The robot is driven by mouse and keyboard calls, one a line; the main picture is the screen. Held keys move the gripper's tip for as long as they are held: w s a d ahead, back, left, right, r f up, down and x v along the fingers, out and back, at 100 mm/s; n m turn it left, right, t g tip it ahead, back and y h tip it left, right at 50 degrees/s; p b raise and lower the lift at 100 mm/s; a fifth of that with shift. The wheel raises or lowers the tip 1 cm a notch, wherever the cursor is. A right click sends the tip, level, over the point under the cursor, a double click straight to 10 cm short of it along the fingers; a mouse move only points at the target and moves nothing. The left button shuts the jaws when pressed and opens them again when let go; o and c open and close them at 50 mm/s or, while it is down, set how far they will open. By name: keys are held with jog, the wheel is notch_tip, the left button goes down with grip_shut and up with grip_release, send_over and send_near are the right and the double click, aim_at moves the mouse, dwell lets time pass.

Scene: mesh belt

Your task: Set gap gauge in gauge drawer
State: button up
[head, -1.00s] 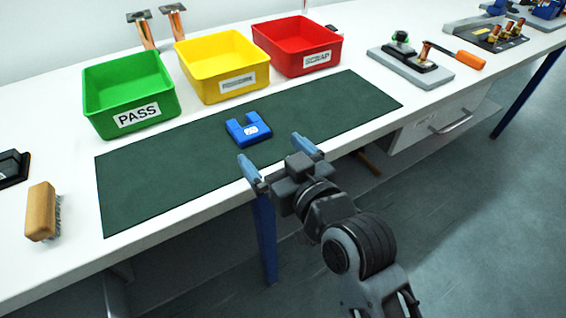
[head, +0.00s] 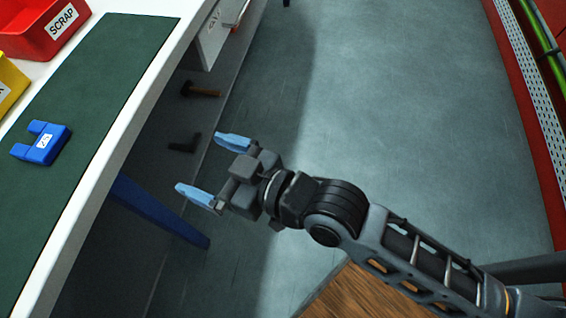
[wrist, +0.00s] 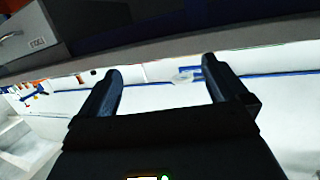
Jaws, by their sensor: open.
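The blue U-shaped gap gauge (head: 42,143), with a white label, lies on the green mat at the left of the head view. My gripper (head: 199,162) is open and empty, out past the table's front edge and well to the right of the gauge. Its two blue fingers also show in the wrist view (wrist: 160,66), with nothing between them. The white gauge drawer (head: 212,38) hangs under the tabletop at the upper middle of the head view. A labelled drawer front (wrist: 30,42) shows at the wrist view's upper left. The drawer's inside is not visible.
The green mat (head: 105,75) runs along the white table. The red SCRAP bin (head: 40,30) and a yellow bin (head: 10,82) stand at upper left. A blue table leg (head: 155,208) is below the edge. Open floor lies to the right.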

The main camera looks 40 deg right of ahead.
jog(key=s+d+r+m+h, duration=0.1)
jog(key=s+d, duration=0.5)
jog(key=s, duration=0.6)
jog(key=s+d+r+m+h, duration=0.2)
jog(key=s+d, duration=0.4)
jog(key=s, duration=0.7)
jog(key=shift+s+d+r+h, duration=0.15)
jog(key=shift+d+r+h, duration=0.2)
jog(key=shift+r+h, duration=0.6)
jog(key=shift+f+h, duration=0.25)
jog(key=shift+f, duration=0.05)
